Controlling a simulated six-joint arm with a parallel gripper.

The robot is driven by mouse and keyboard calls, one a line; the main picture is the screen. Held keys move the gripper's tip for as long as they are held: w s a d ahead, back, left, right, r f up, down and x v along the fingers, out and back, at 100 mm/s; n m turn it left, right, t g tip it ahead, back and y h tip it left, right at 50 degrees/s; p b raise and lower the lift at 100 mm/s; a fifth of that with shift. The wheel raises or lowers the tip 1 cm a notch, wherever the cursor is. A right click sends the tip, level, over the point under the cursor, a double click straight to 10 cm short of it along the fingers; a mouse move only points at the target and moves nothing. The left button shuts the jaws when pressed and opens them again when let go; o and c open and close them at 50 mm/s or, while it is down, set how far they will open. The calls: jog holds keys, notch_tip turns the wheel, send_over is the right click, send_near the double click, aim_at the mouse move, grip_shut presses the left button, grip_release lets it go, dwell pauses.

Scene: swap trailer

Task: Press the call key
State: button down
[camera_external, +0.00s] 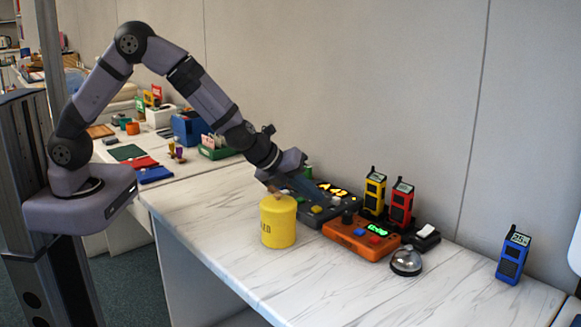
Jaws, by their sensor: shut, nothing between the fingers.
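My gripper (298,186) is shut and empty. It points down beside the left end of a dark console, just behind the yellow can; whether it touches the console cannot be told. The dark console (343,207) has a lit orange display and a yellow button (316,210). In front of it, an orange console (336,234) has a green display, a black knob (347,217), a blue button (359,231) and a red button (375,239). No label legibly marks the call key, so I cannot tell which button it is. My gripper partly hides the dark console's left end.
A yellow lettered can (278,222) stands close in front of my gripper. A silver bell (406,262) is right of the orange console. Yellow (374,192) and red (401,204) radios stand behind; a blue radio (513,257) stands far right. The front marble tabletop (350,295) is clear.

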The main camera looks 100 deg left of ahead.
jog(key=shift+r, duration=0.2)
notch_tip(320, 180, up, 5)
jog(key=p, duration=0.4)
jog(key=shift+f, duration=0.1)
dwell(0.6)
